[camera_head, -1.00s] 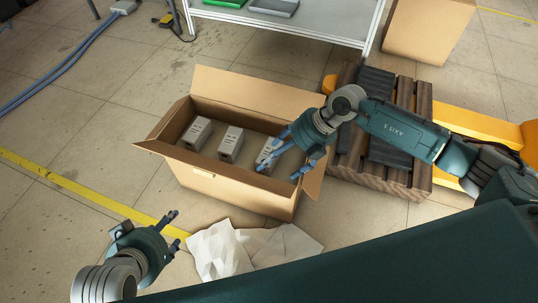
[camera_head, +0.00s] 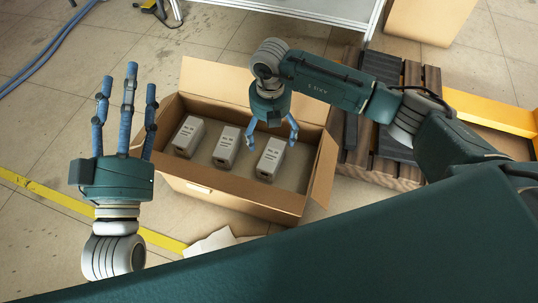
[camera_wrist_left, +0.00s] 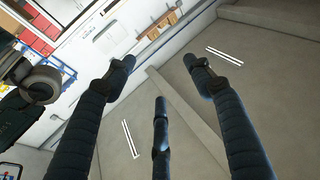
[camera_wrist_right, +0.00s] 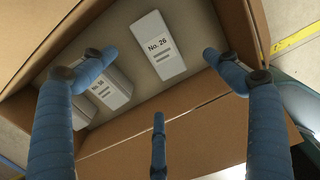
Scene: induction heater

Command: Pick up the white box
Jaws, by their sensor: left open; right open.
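Three white-grey boxes stand in a row inside an open cardboard carton (camera_head: 235,197): a left box (camera_head: 188,136), a middle box (camera_head: 226,146) and a right box (camera_head: 271,158). My right gripper (camera_head: 272,137) is open and empty, pointing down over the carton above the right box. In the right wrist view, a box labelled "No. 26" (camera_wrist_right: 158,47) lies between and beyond the open fingers, apart from them. Other boxes (camera_wrist_right: 112,88) are partly hidden by the left finger there. My left gripper (camera_head: 125,112) is open and empty, fingers raised, left of the carton.
The carton's flaps are folded outward around its rim. A wooden pallet (camera_head: 413,75) stands to the right. Crumpled white paper (camera_head: 215,242) lies on the floor in front. A table (camera_head: 300,12) is behind. The floor at left is mostly clear.

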